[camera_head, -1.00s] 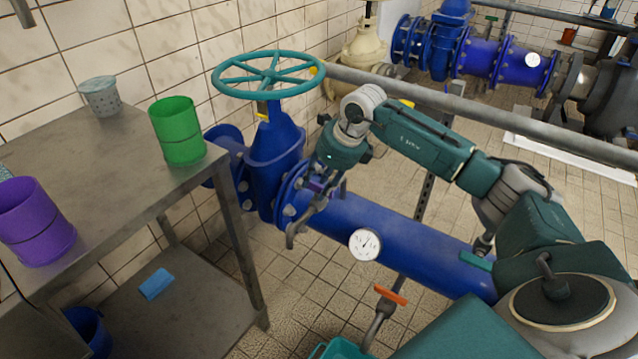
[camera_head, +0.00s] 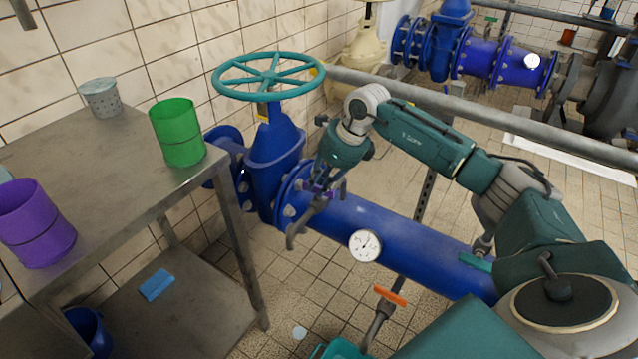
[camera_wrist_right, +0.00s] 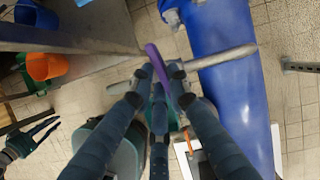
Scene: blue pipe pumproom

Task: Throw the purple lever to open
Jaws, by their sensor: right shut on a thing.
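The purple lever (camera_head: 319,188) sits on a grey tap with a bent spout, on the near side of the blue pipe. My right gripper (camera_head: 326,190) is at the lever, reaching down from above. In the right wrist view, the purple lever (camera_wrist_right: 157,66) runs between the fingertips of my right gripper (camera_wrist_right: 160,73), which is shut on it. The grey tap body (camera_wrist_right: 218,58) lies behind it. Fingers partly hide the lever in the head view. My left gripper (camera_wrist_right: 37,134) shows only in the right wrist view, at lower left, its fingers apart and empty.
The blue pipe (camera_head: 408,247) with a gauge runs alongside. A metal table (camera_head: 110,190) with green and purple containers stands at left. A small pale round spot (camera_head: 300,333) shows on the floor.

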